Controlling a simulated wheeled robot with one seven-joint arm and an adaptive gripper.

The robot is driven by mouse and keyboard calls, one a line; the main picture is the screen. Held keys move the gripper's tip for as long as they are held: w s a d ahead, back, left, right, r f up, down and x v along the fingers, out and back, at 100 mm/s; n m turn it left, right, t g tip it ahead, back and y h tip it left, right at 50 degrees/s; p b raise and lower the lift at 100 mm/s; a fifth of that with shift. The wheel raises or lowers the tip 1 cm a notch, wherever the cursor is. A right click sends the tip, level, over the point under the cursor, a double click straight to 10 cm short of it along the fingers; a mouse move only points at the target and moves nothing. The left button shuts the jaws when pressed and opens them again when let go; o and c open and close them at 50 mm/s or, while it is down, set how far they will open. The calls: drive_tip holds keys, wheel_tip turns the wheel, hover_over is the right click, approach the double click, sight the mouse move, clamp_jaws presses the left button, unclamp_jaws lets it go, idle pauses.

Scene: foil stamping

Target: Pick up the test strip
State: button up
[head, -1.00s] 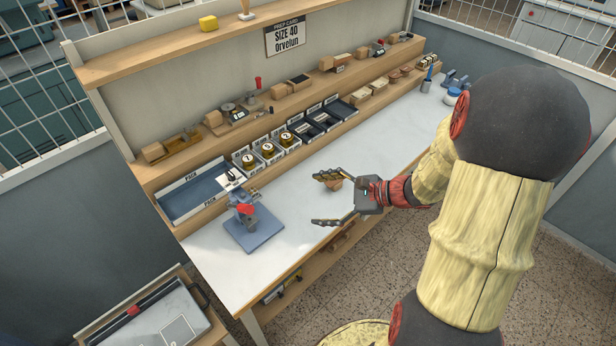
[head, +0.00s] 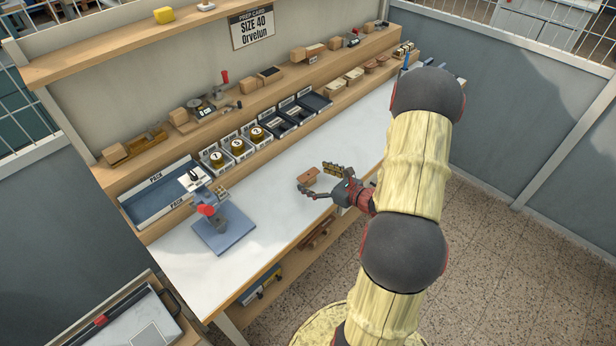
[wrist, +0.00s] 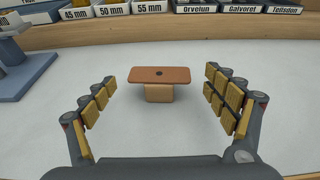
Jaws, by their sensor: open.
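A flat reddish-brown strip with a dark spot at its middle, which looks like the test strip (wrist: 160,75), lies level on top of a small tan block (wrist: 159,93) on the white bench top. It also shows in the head view (head: 308,176). My gripper (wrist: 159,80) is open and empty. Its two fingers with yellow pads stand wide apart, one on each side of the strip, with clear gaps and no contact seen. In the head view my gripper (head: 313,179) reaches in over the bench from the right, at the strip.
A blue stamping press (head: 222,228) with a red knob stands to the left on the bench. Labelled bins (head: 283,121) and a blue tray (head: 158,195) line the back. The bench top (head: 270,205) around the strip is clear.

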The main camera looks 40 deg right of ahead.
sight(310, 176)
drive_tip(key=shift+x, duration=1.55)
drive_tip(key=shift+r, duration=0.1)
drive_tip(key=shift+c, duration=1.4)
drive_tip(key=c, duration=0.5)
